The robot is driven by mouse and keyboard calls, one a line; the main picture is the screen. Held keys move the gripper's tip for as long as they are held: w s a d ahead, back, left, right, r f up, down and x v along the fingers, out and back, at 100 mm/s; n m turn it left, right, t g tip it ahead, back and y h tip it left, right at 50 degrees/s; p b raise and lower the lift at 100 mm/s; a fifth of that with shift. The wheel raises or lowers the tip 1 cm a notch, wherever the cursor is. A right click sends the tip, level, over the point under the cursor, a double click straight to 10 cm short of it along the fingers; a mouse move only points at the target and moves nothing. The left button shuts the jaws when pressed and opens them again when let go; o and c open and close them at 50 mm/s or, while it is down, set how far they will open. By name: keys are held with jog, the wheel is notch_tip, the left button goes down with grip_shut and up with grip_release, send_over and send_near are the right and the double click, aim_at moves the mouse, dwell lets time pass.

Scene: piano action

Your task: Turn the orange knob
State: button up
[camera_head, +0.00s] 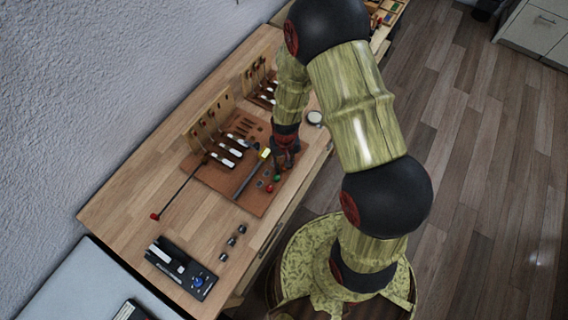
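My gripper (283,162) points down over the right part of a brown mat (216,187) on the wooden workbench. Its fingers are small and dark here, and I cannot tell whether they are open or shut. A small green knob (277,178) sits just below the fingertips, and I cannot tell whether they touch. A small red knob (269,188) lies a little nearer the front. I cannot clearly pick out an orange knob; it may be hidden by my gripper or too small to tell.
A wooden rack with white-ended parts (213,126) stands behind the mat. A long rod with a red tip (154,216) reaches left. A black device with a blue dial (183,268) and several small dark pieces (232,241) lie at the front. The bench's left part is bare.

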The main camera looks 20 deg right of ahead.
jog(key=shift+r, duration=0.1)
notch_tip(320, 180, up, 12)
dwell(0.7)
jog(key=shift+d, duration=0.1)
dwell(0.3)
jog(key=s+r+n+t+b, duration=0.1)
jog(key=s+r+t+b, duration=0.1)
jog(key=s+r+b, duration=0.4)
jog(key=s+r+n+t+b, duration=0.1)
jog(key=s+r+t+b, duration=0.2)
jog(key=r, duration=0.9)
jog(key=s+b, duration=0.3)
jog(key=s, duration=0.2)
jog(key=shift+r+t, duration=0.25)
jog(key=shift+t, duration=0.05)
